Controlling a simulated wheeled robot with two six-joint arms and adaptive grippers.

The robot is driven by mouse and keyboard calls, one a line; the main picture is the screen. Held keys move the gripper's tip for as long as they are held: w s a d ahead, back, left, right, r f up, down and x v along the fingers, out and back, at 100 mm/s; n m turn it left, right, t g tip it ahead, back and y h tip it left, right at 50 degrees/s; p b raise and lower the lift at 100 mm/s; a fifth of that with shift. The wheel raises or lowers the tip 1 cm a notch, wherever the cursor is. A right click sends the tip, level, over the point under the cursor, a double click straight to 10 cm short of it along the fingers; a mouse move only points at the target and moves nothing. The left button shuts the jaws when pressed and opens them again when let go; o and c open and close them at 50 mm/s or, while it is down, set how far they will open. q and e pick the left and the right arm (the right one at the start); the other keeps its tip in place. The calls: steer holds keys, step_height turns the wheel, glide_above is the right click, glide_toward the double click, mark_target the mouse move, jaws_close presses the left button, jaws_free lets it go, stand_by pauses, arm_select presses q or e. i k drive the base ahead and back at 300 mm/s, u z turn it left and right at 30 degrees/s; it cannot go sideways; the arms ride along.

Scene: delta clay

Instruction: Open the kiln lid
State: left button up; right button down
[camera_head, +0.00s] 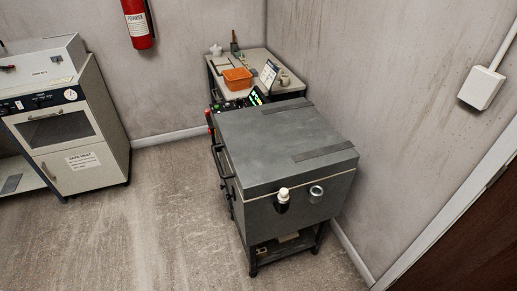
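The kiln (262,213) is a dark grey box on a black stand in the middle of the view, close to the right wall. Its flat grey lid (265,135) lies level on top and looks shut. A dark handle (219,160) sticks out at the left side of the lid. A dark round fitting with a pale top (283,199) and a grey round port (316,193) are on the near face. Neither of my grippers shows in this view.
A small table (286,88) with an orange bin (238,79) stands behind the kiln. A white cabinet (81,155) is at the left, and a fire extinguisher (138,22) hangs on the back wall. The floor (150,220) left of the kiln is clear.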

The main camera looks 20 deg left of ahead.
mark_target(269, 148)
steer(key=z, duration=0.1)
steer(key=i, duration=0.85)
steer(key=u, duration=0.25)
